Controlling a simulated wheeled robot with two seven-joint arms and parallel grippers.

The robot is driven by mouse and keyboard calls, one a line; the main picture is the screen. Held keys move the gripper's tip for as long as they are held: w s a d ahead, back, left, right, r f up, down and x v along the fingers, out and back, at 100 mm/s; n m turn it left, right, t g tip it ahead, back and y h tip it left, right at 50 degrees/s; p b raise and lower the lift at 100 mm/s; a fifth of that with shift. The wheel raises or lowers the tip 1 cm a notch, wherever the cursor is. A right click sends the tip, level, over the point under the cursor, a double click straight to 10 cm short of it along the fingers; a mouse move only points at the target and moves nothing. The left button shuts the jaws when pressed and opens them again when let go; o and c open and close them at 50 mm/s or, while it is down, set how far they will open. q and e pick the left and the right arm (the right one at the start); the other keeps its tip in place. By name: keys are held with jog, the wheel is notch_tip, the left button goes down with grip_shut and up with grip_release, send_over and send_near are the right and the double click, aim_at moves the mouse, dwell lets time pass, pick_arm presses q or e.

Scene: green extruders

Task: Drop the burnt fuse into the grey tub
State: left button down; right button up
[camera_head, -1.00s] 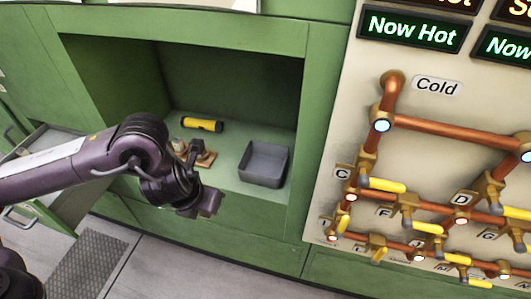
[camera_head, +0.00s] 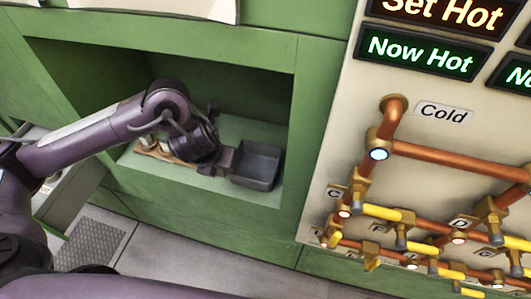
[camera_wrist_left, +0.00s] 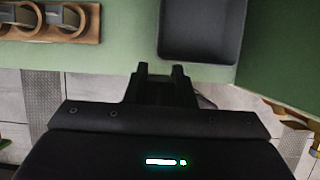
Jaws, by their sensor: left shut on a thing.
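The grey tub (camera_head: 254,182) stands on the green alcove floor, near its right end. It also shows in the wrist view (camera_wrist_left: 200,35), straight ahead of the fingers and a little to the right. My left gripper (camera_head: 230,160) is at the tub's left side, its tips close to the rim. In the wrist view my left gripper (camera_wrist_left: 160,72) is shut on a small dark thing, taken to be the burnt fuse; the fingers mostly hide it. I cannot tell whether the tips touch the tub. My right gripper is not in view.
A wooden holder (camera_wrist_left: 48,38) with grey and copper fittings lies left of the tub; it also shows in the head view (camera_head: 150,150). Green walls enclose the alcove. The pipe panel (camera_head: 350,120) stands to the right. An open drawer is at the lower left.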

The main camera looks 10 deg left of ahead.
pick_arm(q)
jog(key=p, duration=0.2)
send_over(266, 171)
jog(key=f, duration=0.2)
jog(key=f+b, duration=0.1)
jog(key=f, duration=0.1)
jog(key=f+b, duration=0.1)
jog(key=f, duration=0.1)
jog(key=shift+s+a+f, duration=0.15)
jog(key=shift+s+f, duration=0.05)
jog(key=shift+s, duration=0.05)
jog(key=shift+w+d+f, duration=0.2)
jog(key=shift+w+f, duration=0.05)
jog(key=shift+f, duration=0.1)
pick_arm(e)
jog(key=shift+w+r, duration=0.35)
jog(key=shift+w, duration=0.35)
